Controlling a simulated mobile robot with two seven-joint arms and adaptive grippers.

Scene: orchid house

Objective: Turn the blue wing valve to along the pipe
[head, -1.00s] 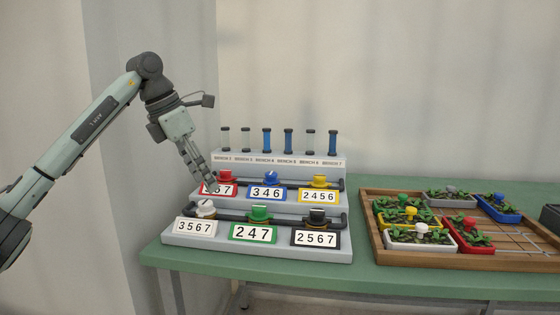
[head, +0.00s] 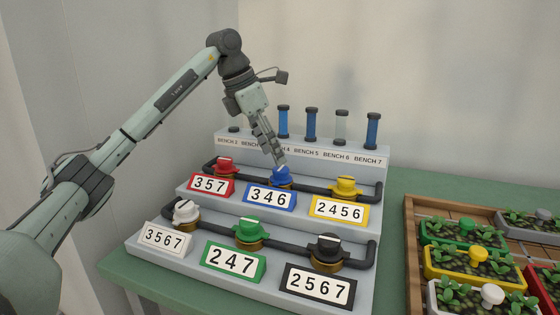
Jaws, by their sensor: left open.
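The blue wing valve (head: 281,180) sits on the upper pipe (head: 318,189), behind the plate marked 346 (head: 270,197). My left gripper (head: 280,161) points down with its fingertips right at the top of the blue valve and partly hides it. The gripper is open; I cannot tell whether its fingers straddle the wing or touch it. The way the blue wing points is hard to tell behind the fingers. My right gripper is not in view.
A red valve (head: 225,166) and a yellow valve (head: 346,186) flank the blue one. White (head: 185,211), green (head: 249,231) and black (head: 327,250) valves stand on the lower step. Bench tubes (head: 311,123) rise behind. A wooden tray (head: 413,245) of planters is at right.

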